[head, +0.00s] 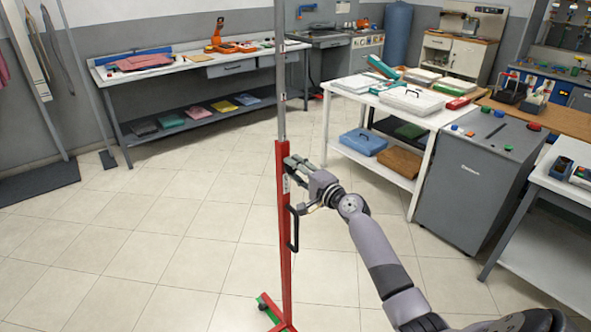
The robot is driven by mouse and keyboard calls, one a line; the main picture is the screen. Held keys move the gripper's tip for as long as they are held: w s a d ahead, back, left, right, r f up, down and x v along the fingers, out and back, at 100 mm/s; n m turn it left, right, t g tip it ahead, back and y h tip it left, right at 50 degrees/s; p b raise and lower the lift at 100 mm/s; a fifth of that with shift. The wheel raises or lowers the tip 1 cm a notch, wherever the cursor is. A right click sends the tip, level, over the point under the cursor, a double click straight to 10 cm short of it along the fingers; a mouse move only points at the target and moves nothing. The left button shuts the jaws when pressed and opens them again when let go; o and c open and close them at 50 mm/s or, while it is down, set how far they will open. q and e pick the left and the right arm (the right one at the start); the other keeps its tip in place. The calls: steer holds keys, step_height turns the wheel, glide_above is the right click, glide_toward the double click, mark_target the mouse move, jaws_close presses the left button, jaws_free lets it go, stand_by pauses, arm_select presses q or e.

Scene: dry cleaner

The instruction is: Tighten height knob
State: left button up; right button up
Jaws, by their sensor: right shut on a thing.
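A tall stand has a red lower post (284,260) and a thin grey upper pole (280,70), upright in the middle of the head view. A black handle (294,233) is on the right side of the red post. My right gripper (296,186) comes in from the right and is shut at the side of the post, near the top of the red part. The height knob is mostly hidden by the fingers there. The stand's red and green foot (272,310) is on the floor at the bottom edge. My left gripper is not in view.
A grey cabinet (470,190) with buttons and a white table (425,120) stand to the right. A long workbench (190,65) runs along the back wall. A grey pole on a flat base (108,158) stands left. The tiled floor around the stand is clear.

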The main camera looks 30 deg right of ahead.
stand_by(0.3)
steer(key=o, duration=1.1)
steer(key=shift+o, duration=0.2)
steer(key=shift+s, duration=0.1)
steer(key=s+d, duration=0.1)
steer(key=s, duration=1)
steer(key=shift+s, duration=0.4)
